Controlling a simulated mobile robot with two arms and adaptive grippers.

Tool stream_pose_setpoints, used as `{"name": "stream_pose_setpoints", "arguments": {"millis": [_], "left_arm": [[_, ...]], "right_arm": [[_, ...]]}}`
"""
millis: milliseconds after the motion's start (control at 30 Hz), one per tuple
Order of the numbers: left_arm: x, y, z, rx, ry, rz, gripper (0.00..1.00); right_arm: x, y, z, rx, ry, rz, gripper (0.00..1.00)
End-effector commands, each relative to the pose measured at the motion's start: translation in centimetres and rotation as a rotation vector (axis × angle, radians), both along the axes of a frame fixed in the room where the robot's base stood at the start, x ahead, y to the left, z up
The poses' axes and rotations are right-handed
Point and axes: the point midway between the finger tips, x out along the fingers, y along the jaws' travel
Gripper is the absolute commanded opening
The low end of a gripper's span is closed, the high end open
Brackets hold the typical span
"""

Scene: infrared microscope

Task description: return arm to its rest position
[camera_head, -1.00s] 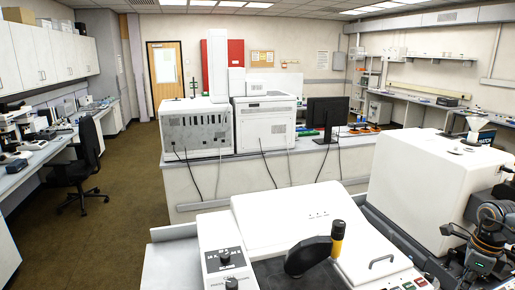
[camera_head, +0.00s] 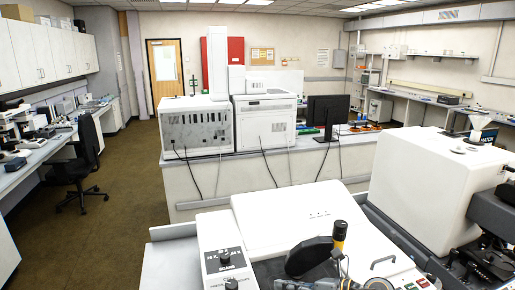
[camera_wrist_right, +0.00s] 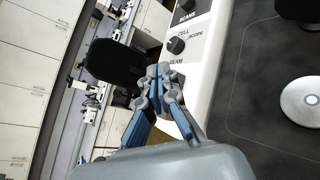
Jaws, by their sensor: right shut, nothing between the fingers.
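My left gripper is not in view.
The white microscope housing (camera_head: 290,215) spans the lower middle. A black knob (camera_wrist_right: 176,45) and a silver disc (camera_wrist_right: 303,103) show near the gripper. A large white box (camera_head: 425,185) stands at right. Open floor (camera_head: 130,190) lies left.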

Motion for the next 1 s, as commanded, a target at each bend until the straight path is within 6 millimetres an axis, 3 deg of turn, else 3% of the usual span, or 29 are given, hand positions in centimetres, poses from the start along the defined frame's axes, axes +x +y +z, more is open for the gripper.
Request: {"name": "stream_pose_setpoints", "arguments": {"millis": [33,100,167,267,367,433,500,600,800,1000], "left_arm": [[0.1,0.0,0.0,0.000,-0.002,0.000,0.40],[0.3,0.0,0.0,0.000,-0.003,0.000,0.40],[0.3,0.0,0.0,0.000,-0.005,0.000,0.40],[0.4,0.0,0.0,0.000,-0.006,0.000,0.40],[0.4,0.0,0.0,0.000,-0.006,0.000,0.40],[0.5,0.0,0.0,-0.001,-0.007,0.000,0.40],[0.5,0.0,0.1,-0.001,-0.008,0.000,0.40],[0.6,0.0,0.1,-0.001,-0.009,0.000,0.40],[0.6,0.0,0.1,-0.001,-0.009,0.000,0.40],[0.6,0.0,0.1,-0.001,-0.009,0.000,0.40]], "right_arm": [[-1.2,3.0,1.4,0.182,0.062,-0.074,0.00],[-1.5,4.6,3.6,0.422,0.163,-0.221,0.00],[-1.6,4.5,4.9,0.616,0.270,-0.361,0.00],[-2.0,2.1,4.9,0.908,0.484,-0.626,0.00],[-3.6,-1.9,2.4,1.152,0.724,-0.925,0.00],[-6.0,-5.0,-0.7,1.290,0.899,-1.150,0.00],[-9.3,-7.7,-4.0,1.393,1.062,-1.374,0.00],[-14.0,-10.1,-7.5,1.469,1.234,-1.625,0.00],[-21.6,-12.3,-11.3,1.510,1.436,-1.963,0.00],[-27.8,-13.3,-12.9,1.502,1.564,-2.206,0.00]]}}
